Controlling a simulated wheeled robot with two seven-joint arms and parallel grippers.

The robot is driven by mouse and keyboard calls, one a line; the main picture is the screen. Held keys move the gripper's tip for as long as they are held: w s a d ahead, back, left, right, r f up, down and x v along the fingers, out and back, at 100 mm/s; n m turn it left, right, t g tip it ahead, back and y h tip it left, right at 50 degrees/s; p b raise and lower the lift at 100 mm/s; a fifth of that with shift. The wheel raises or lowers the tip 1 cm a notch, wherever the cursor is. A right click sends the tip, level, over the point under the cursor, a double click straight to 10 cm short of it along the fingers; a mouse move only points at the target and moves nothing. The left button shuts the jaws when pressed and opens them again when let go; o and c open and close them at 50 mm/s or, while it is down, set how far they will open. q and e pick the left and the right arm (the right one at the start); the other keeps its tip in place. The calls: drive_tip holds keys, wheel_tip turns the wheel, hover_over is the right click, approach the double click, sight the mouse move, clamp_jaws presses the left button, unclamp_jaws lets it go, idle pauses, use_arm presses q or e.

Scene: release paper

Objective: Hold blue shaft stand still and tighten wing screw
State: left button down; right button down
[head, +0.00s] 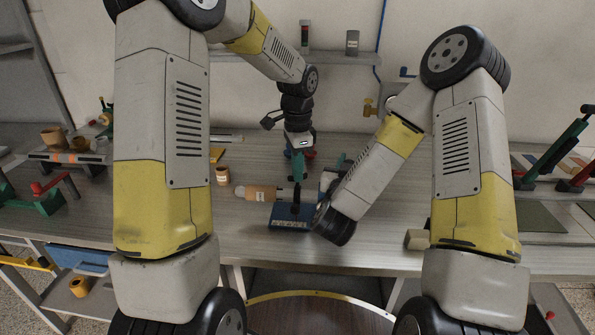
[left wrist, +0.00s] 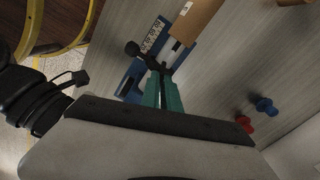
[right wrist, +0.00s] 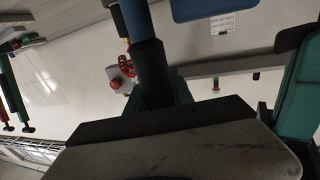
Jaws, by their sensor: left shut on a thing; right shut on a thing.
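A tan cylinder (head: 260,193) lies beside the stand. Red (left wrist: 246,123) and blue (left wrist: 265,105) pegs stand on the bench. The bench front between my arms is mostly clear.

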idle(0.4)
use_arm(q)
drive_tip(key=c, duration=1.6)
unclamp_jaws()
drive_tip(key=shift+r, duration=0.1)
wheel_tip(320, 180, up, 12)
